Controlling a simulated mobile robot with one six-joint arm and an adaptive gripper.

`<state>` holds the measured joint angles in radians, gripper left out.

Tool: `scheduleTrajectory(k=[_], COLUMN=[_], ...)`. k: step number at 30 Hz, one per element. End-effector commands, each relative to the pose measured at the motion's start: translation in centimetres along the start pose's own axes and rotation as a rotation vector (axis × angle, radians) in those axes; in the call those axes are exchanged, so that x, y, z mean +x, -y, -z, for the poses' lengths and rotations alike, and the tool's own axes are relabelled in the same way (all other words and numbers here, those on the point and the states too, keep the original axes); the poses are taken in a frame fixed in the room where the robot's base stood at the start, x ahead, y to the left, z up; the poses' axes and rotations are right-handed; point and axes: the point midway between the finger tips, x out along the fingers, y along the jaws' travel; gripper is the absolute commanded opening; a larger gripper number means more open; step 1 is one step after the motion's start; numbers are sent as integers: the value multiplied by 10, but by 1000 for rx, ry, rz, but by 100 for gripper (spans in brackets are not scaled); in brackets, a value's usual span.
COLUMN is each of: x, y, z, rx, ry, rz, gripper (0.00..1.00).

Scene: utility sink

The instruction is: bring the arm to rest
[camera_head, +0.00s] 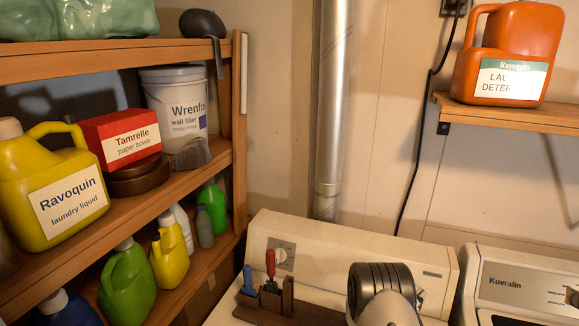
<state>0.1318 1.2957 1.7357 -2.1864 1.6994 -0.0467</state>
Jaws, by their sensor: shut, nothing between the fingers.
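Part of my own arm, a dark ribbed joint with a pale rounded cover, shows at the bottom centre-right in the head view. It stands in front of the white washer (330,250) and hides part of its top and panel. The fingers of my gripper are not in view. I see nothing held by the arm here.
A wooden shelf (200,180) at left holds a yellow Ravoquin jug (50,170), a red Tamrelle box (120,140), a Wrenfix bucket (175,100) and bottles. A dark caddy (300,308) with tools sits on the washer. An orange jug (510,40) stands on a right wall shelf (510,115).

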Motion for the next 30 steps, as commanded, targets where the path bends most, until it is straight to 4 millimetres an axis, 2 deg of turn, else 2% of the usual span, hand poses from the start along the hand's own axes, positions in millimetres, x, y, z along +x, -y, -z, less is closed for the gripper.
scheduleTrajectory(k=[1,3,7,11,14,17,21,26,30], x=[7,14,15,0,-22,-49,-96,-158,-213], y=[4,16,50,86,113,137,164,180,183], z=[-20,-48,-101,-142,-167,-184,-200,-209,-212], rx=[29,72,181,313,430,557,751,988,1205], ry=[2,-9,-49,-110,-169,-240,-356,-515,-677], rz=[51,142,338,525,660,787,950,1111,1232], gripper=[0,0,0,0,0,0,0,0,0])
